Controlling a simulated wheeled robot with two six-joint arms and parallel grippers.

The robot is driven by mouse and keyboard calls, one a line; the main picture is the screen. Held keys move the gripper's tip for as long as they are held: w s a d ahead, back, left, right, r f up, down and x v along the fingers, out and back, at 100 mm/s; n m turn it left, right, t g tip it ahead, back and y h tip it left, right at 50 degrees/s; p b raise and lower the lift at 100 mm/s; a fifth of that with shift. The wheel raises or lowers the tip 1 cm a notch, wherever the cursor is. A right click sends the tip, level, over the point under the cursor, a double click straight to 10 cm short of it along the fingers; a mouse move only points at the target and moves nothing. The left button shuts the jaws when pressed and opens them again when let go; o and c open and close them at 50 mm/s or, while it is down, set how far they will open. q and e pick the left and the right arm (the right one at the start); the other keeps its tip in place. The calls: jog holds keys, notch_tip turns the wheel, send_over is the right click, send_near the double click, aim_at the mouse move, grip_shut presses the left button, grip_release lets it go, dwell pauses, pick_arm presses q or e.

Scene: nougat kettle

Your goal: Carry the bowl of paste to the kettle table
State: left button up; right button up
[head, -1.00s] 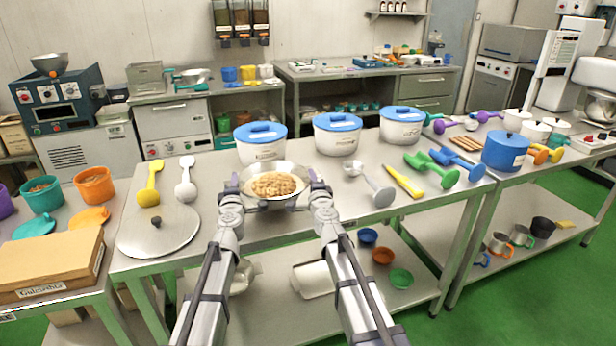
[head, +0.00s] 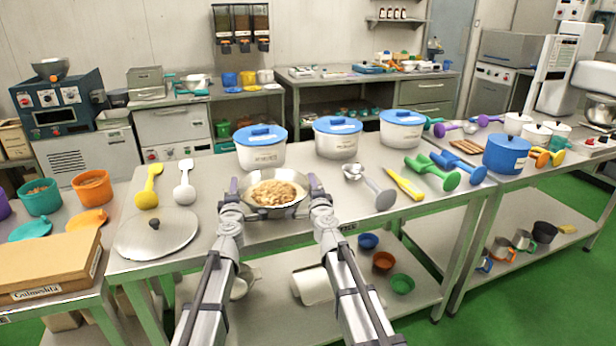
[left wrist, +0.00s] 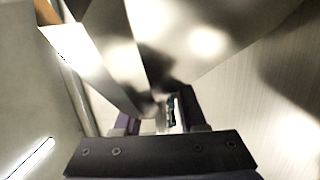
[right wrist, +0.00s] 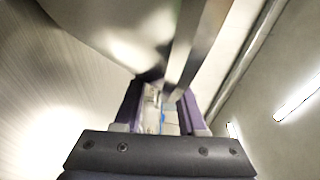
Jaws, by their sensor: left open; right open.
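The metal bowl (head: 273,212) of pale, lumpy paste (head: 274,192) is at the front of the middle steel table, upright. My left gripper (head: 231,190) is at its left side and my right gripper (head: 314,184) at its right side. Both are open. In the left wrist view the bowl's shiny wall (left wrist: 130,60) reaches down between the open fingers (left wrist: 158,112). The right wrist view likewise shows the wall (right wrist: 190,50) between the open fingers (right wrist: 167,108). I cannot tell whether the fingers touch it. No kettle can be told for certain.
Blue-lidded pots (head: 260,150) stand behind the bowl. A round lid (head: 156,232) and two scoops lie to the left; a metal ladle (head: 378,194) and coloured tools lie to the right. Another table with a blue pot (head: 506,154) adjoins on the right.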

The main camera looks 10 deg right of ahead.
pick_arm(q)
jog(key=s, duration=1.2)
jog(key=shift+d, duration=0.3)
pick_arm(e)
jog(key=s, duration=1.2)
jog(key=shift+s+d, duration=0.1)
jog(key=shift+d, duration=0.25)
